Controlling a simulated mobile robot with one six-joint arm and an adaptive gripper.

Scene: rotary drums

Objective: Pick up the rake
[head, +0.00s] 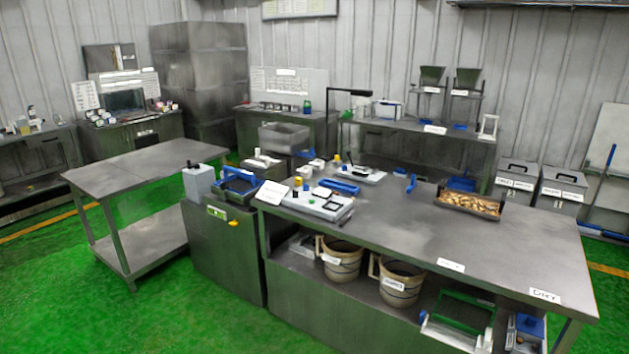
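I cannot make out a rake for certain. A small blue tool (411,183) stands up near the back edge of the long steel table (395,222); its exact shape is too small to tell. A long blue-handled tool (609,160) leans at the far right by the wall, and its lower end is unclear. A dark tray (468,212) of brown pieces sits on the table, right of the small blue tool. My gripper is not in view.
Grey and white devices (318,203) crowd the table's left end. Two beige buckets (398,284) and a green-framed item (458,315) are on the lower shelf. A bare steel table (145,165) stands left. Green floor (60,290) is open at front left.

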